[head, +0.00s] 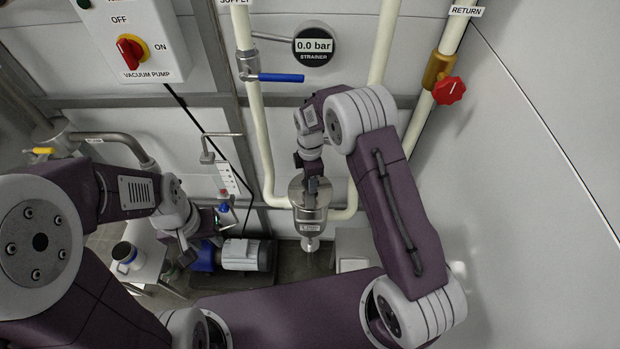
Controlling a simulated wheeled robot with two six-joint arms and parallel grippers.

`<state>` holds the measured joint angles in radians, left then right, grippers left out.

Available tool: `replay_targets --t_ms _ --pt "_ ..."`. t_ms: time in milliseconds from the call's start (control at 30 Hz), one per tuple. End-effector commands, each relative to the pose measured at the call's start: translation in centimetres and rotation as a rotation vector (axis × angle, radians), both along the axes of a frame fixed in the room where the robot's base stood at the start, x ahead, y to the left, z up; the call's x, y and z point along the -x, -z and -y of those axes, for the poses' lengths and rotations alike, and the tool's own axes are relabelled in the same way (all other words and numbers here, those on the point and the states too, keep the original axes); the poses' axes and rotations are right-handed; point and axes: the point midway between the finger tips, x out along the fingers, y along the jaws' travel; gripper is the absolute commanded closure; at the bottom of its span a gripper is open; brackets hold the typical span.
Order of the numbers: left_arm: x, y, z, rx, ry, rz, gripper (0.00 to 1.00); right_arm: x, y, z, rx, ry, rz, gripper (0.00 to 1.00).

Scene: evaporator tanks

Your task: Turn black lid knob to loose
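The steel strainer (310,215) hangs in the cream pipework near the middle of the head view, with a round lid on top. My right gripper (314,187) points down onto the lid from above. Its dark fingers cover the place of the black lid knob, so I cannot make out the knob or whether the fingers are closed on it. My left gripper (206,238) is at lower left, away from the strainer, beside a blue and grey pump. Its dark fingers appear spread, with nothing visible held between them.
A round gauge (314,46) above the strainer reads 0.0 bar. A blue-handled valve (274,77) and a red-knobbed return valve (449,91) sit on the pipes. The pump (240,255) stands below left. A small table (150,264) holds a white container. The right wall is bare.

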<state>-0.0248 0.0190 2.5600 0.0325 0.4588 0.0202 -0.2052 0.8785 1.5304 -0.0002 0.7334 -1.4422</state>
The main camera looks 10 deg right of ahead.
Motion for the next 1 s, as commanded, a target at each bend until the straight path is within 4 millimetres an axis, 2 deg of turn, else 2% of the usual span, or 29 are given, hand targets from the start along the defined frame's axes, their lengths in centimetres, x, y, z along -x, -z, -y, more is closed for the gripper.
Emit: replay_targets --t_ms 67,100,167,433,533,800,1000 --pt "0.0 0.0 0.0 0.000 0.000 0.000 0.64 -0.2 -0.1 0.0 0.001 -0.003 0.005 0.95" --pt "0.0 0.0 0.0 0.000 0.000 0.000 0.64 -0.2 -0.1 0.0 0.001 -0.003 0.005 0.49" --pt "0.0 0.0 0.0 0.000 0.000 0.000 0.64 -0.1 -0.1 0.0 0.001 -0.003 0.005 0.33" --pt "0.0 0.0 0.0 0.000 0.000 0.000 0.64 -0.1 -0.1 0.0 0.000 -0.001 0.002 0.33" --pt "0.0 0.2 0.0 0.000 0.000 0.000 0.64 -0.2 -0.6 0.0 0.000 0.000 0.006 0.33" --pt "0.0 1.4 0.0 0.000 0.000 0.000 0.64 -0.2 -6.3 0.0 -0.002 -0.001 0.009 0.33" --pt "0.0 1.6 0.0 0.000 0.000 0.000 0.64 -0.1 -8.9 0.0 0.000 -0.001 0.005 0.33"
